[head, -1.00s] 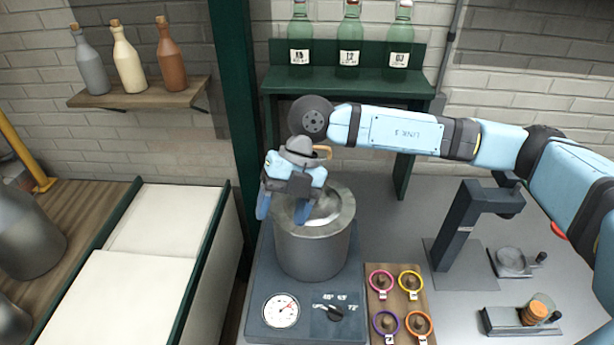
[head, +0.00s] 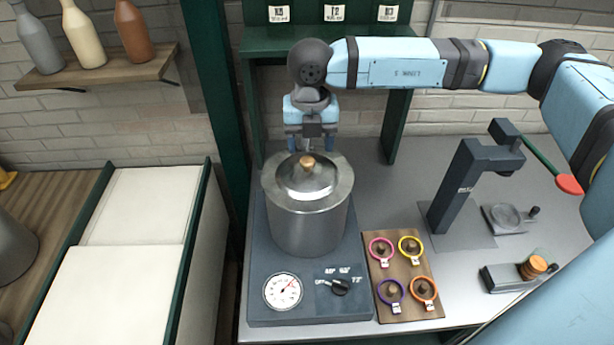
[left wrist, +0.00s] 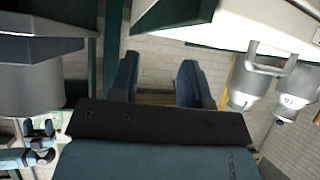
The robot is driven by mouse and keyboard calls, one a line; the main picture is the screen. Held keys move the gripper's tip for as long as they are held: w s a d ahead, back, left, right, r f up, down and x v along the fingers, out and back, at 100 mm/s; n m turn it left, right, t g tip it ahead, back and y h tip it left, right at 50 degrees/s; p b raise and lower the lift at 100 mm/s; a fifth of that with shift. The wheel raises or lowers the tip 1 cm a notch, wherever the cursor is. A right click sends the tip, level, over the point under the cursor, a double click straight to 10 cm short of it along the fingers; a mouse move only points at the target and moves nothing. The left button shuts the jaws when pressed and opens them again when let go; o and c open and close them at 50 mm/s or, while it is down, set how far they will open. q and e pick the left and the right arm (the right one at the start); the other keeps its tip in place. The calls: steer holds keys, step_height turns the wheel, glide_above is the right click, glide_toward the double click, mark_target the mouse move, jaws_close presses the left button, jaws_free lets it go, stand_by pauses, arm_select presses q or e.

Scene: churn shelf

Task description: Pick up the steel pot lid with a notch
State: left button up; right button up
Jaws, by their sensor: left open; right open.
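The steel lid (head: 306,178) with a wooden knob (head: 307,161) sits on the steel pot (head: 308,227) in the head view. I cannot make out the notch. My right gripper (head: 310,146) is open and points down just above and behind the knob, with nothing between its fingers. I cannot tell whether it touches the lid. My left gripper (left wrist: 157,75) is open and empty in the left wrist view and is outside the head view. The pot (left wrist: 30,88) appears upside down at the left of the left wrist view, with my right gripper close to it.
The pot stands on a base with a dial (head: 283,291) and a knob. Beside it are a board (head: 401,259) with coloured rings, a dark press (head: 465,185) with a red-tipped lever, and a green shelf (head: 290,40) behind. Metal cans (left wrist: 255,85) show in the left wrist view.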

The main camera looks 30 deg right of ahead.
mark_target(307, 160)
steer(key=f, duration=0.3)
steer(key=f+b, duration=0.1)
steer(key=f, duration=0.1)
steer(key=shift+a+f, duration=0.1)
steer(key=shift+a, duration=0.2)
steer(key=shift+c, duration=0.3)
steer(key=c, duration=1.1)
